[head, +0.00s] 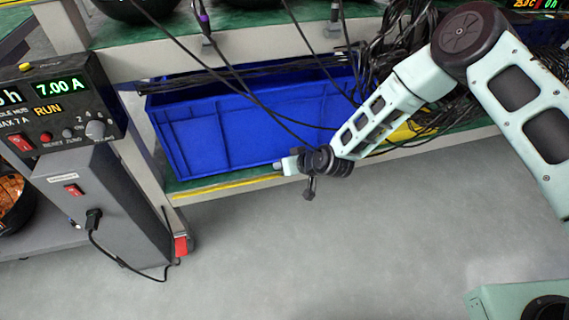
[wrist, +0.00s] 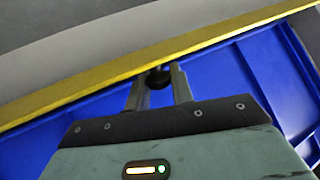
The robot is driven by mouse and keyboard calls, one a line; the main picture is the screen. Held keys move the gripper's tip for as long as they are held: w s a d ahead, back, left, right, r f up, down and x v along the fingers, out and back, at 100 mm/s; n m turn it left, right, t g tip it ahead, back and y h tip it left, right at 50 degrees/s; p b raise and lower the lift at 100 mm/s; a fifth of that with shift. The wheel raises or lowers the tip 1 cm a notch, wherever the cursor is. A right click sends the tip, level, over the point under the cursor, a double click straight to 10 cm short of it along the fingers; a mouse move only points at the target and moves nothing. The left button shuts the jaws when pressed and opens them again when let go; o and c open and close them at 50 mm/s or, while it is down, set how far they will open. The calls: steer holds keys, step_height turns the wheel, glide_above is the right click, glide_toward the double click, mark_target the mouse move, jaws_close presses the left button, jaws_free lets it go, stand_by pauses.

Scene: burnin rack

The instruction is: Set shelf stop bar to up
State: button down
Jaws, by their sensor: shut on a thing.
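The stop bar appears as a long yellow bar (head: 225,186) low along the front edge of the bottom shelf, in front of the blue bin. In the wrist view the yellow bar (wrist: 85,86) runs slantwise across the picture, just beyond my fingers. My gripper (head: 279,167) is at this bar, in front of the bin, with its fingers small in the head view. In the wrist view my gripper (wrist: 158,80) is shut on a dark round knob (wrist: 158,75) at the bar. How the knob joins the bar is hidden.
The blue bin (head: 215,135) stands on the bottom shelf behind the bar. Black cables (head: 250,95) hang across its front. A power supply (head: 55,105) on a grey stand is at the left. The grey floor (head: 330,250) in front is clear.

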steer(key=shift+w+d+f, duration=0.1)
steer(key=shift+w+d, duration=0.05)
steer(key=shift+d, duration=0.15)
steer(key=c, duration=1.3)
jaws_free()
steer(key=shift+a, duration=0.15)
steer(key=p+v, duration=0.4)
steer(key=v, duration=1.3)
steer(key=shift+r+p, duration=0.2)
steer(key=shift+p, duration=0.1)
steer(key=shift+o, duration=0.5)
